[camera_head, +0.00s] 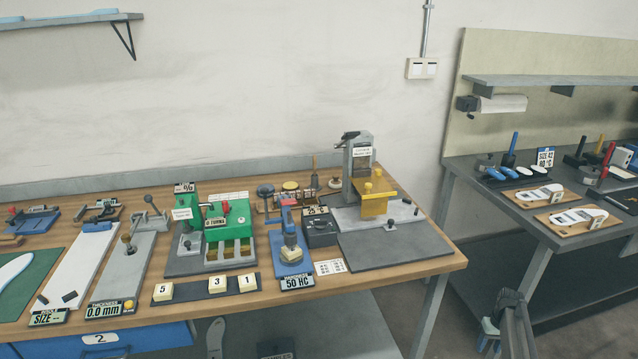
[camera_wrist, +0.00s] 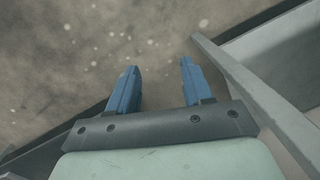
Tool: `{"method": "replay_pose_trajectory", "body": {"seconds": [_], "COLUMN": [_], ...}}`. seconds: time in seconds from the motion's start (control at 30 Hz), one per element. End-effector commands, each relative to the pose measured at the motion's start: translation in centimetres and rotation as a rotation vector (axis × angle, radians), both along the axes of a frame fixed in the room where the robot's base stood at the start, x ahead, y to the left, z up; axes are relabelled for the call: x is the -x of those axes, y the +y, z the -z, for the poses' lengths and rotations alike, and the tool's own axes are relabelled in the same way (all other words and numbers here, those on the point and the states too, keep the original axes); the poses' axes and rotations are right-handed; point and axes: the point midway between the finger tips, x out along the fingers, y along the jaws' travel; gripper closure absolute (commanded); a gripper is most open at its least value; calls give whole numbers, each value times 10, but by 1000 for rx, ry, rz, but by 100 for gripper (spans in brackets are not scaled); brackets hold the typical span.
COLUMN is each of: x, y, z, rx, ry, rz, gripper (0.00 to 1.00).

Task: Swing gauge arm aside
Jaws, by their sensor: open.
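My gripper (camera_wrist: 158,66) is open and empty in the wrist view, its two blue fingers apart above the speckled floor. In the head view, part of my arm shows low at the right, in front of the gap between the benches and away from the tools. The grey gauge station marked 0.0 mm (camera_head: 127,262) stands on the left part of the wooden bench, with a dark post with a brown knob and a lever with a round grey knob. The blue 50 HC gauge (camera_head: 291,252) stands mid-bench over a pale block. I cannot tell which part is the gauge arm.
A green machine (camera_head: 228,220) stands between the two gauges. Pale numbered blocks (camera_head: 217,285) lie along the front on a dark strip. A grey press with a yellow part (camera_head: 373,203) stands at the bench's right end. A second bench (camera_head: 540,225) holds insoles and tools.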

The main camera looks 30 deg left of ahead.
Motion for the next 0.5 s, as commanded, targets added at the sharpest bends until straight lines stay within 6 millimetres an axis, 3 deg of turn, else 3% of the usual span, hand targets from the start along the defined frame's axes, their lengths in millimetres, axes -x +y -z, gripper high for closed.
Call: {"method": "replay_pose_trajectory", "body": {"seconds": [0.03, 0.2, 0.5], "x": [-9, -35, -63], "y": [8, 34, 81], "z": [-22, -91, -218], "rx": [-12, -61, -149], "ry": [-20, -79, -181], "rz": [-8, -29, -82], "gripper": [50, 50, 50]}}
